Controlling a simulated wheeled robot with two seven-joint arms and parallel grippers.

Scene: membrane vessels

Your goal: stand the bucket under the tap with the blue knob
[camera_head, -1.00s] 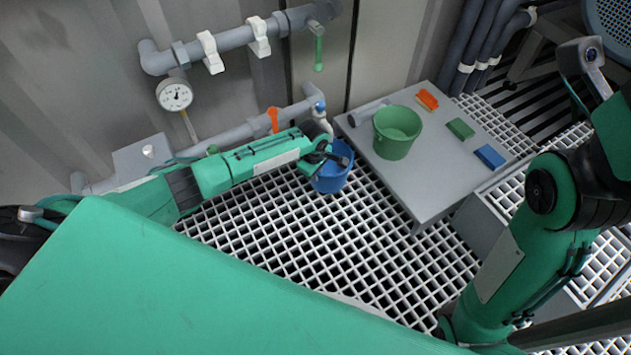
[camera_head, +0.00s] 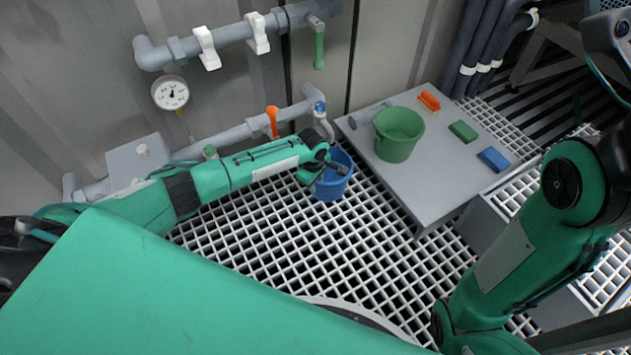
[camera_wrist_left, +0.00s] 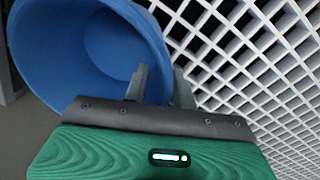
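The blue bucket (camera_head: 334,184) is upright at the grating floor, just below and in front of the tap with the blue knob (camera_head: 320,106) in the head view. Whether its base touches the grating is unclear. My left gripper (camera_head: 330,165) is at its rim. In the left wrist view, the fingers of my left gripper (camera_wrist_left: 160,85) straddle the rim of the blue bucket (camera_wrist_left: 85,45), one inside and one outside, and look closed on it. The bucket looks empty. A green bucket (camera_head: 397,145) stands on the grey table. My right gripper is out of view.
The grey table (camera_head: 430,185) is right of the blue bucket and carries orange (camera_head: 429,101), green (camera_head: 463,131) and blue (camera_head: 494,159) blocks. Wall pipes bear an orange handle (camera_head: 272,121) and a green handle (camera_head: 319,50). Open grating (camera_head: 300,240) lies in front.

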